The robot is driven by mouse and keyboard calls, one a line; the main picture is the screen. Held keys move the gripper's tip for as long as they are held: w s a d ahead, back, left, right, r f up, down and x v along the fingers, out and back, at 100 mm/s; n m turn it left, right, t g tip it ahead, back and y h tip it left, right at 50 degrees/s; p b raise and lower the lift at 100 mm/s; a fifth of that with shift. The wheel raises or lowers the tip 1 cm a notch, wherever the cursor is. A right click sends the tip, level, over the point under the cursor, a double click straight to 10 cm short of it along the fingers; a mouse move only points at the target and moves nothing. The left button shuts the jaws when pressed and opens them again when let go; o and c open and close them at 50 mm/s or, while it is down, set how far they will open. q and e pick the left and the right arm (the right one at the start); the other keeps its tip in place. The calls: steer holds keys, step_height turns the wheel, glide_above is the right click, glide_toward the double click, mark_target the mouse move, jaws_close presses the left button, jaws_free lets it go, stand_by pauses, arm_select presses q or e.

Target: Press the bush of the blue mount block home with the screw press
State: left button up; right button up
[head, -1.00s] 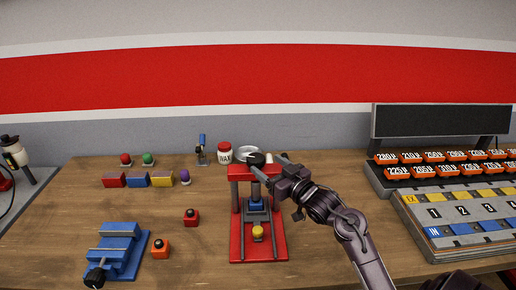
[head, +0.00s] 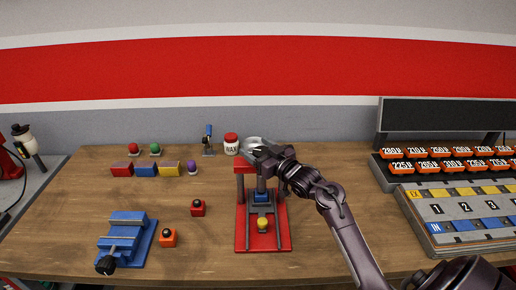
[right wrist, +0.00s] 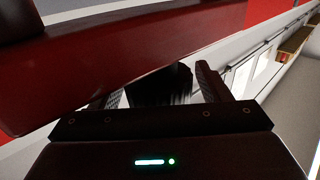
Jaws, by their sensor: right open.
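The red screw press (head: 243,215) stands mid-table, with a yellow knob (head: 262,224) at its front. The blue mount block (head: 261,196) sits inside the press under the crossbar; its bush cannot be made out. My right gripper (head: 257,154) is open at the top of the press, over the crossbar, and hides the press's black top knob in the head view. In the right wrist view a black ridged knob (right wrist: 160,85) shows between the open fingers, partly hidden by the red crossbar (right wrist: 120,62); contact cannot be told. My left gripper is out of view.
A blue vise (head: 125,240), an orange block (head: 168,238) and a red block (head: 198,208) lie left of the press. A wax jar (head: 231,144) and a grey bowl (head: 252,145) stand behind it. A numbered tray (head: 470,222) is at right.

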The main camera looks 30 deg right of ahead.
steer(key=c, duration=1)
steer(key=shift+h, duration=0.4)
steer(key=m+h, duration=0.2)
steer(key=shift+h, duration=0.4)
steer(key=m+h, duration=0.2)
steer(key=h, duration=0.1)
steer(key=m+h, duration=0.1)
steer(key=shift+d+f+g+h, duration=0.1)
steer(key=shift+d+g+h, duration=0.2)
steer(key=shift+g+h, duration=0.1)
steer(key=shift+s+d+m+g+h, duration=0.15)
steer(key=shift+m+g+h, duration=0.35)
steer(key=shift+m+h, duration=0.4)
steer(key=shift+w+d+m+g+h, duration=0.1)
steer(key=shift+m+g+h, duration=0.5)
steer(key=shift+h, duration=0.5)
steer(key=o, duration=1)
